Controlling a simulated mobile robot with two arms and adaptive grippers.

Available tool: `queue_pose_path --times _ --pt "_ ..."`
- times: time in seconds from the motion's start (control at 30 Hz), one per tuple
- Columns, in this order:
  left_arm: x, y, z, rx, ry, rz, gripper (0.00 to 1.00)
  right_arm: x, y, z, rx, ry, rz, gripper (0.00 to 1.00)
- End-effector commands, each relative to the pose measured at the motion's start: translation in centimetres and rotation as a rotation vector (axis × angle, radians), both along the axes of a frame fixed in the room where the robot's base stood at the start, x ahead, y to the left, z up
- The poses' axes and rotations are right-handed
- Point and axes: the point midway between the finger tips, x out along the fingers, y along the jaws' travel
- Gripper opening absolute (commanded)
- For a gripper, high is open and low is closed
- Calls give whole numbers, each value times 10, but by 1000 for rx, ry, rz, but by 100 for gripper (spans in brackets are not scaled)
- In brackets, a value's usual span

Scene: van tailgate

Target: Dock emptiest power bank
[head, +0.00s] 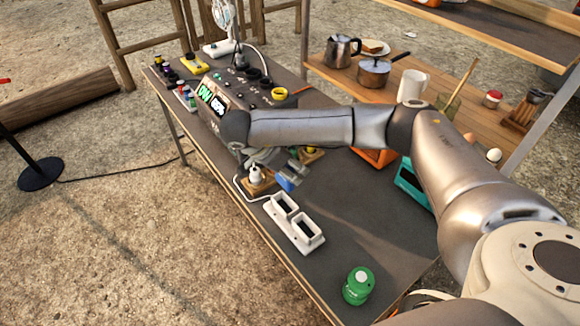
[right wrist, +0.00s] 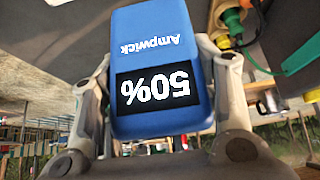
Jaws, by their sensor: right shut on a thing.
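My right gripper (head: 277,168) is shut on a blue power bank (head: 289,182) above the dark table, just behind the white dock. In the right wrist view the power bank (right wrist: 163,45) sits between the two fingers; its label reads "Ampwick" and its screen "50%", both upside down. The white dock (head: 293,222) has two slots that look empty and lies near the table's front edge. A white cable runs from it toward a white plug (head: 255,174) on a small wooden block. The power bank is apart from the dock. My left gripper is out of view.
A grey power station (head: 245,99) with lit displays stands behind my forearm. A green canister (head: 357,286) stands at the near right. An orange item (head: 376,157) and a teal item (head: 411,185) are partly hidden by my arm. Table around the dock's right is clear.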

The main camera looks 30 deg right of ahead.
Motion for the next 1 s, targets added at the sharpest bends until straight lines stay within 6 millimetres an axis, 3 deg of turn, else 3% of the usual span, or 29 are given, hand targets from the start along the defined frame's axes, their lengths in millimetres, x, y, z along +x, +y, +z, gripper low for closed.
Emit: queue_pose_path --times 0.2,1.0 --pt "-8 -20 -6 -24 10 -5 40 0 0 -8 1 0 -4 25" --pt "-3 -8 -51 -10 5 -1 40 0 0 -78 2 1 -2 25"
